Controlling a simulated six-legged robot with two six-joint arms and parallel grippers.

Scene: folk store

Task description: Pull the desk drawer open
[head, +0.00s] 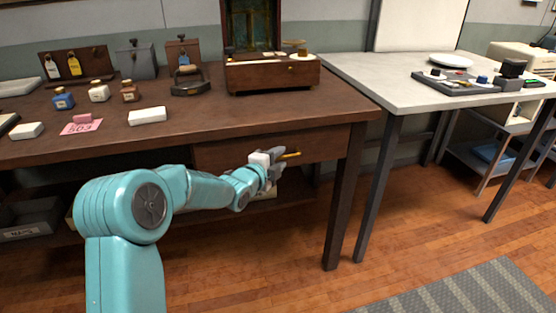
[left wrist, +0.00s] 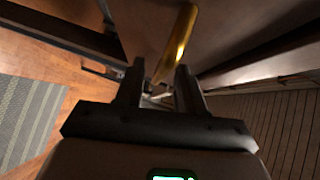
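The brown wooden desk (head: 230,121) has a drawer (head: 225,153) under the right part of its top. The drawer front looks about flush with the desk; I see no clear gap. Its brass bar handle (head: 291,155) sticks out beside my left gripper (head: 275,168). In the left wrist view, the handle (left wrist: 177,42) runs down toward the space between the two dark fingers of the left gripper (left wrist: 160,75). The fingers are apart, with space beside the handle; I cannot tell whether either touches it. My right gripper is not in view.
A wooden box (head: 272,75), small bottles (head: 98,91) and a white block (head: 147,116) stand on the desk. A desk leg (head: 345,200) is right of the drawer. A pale table (head: 400,85) adjoins on the right.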

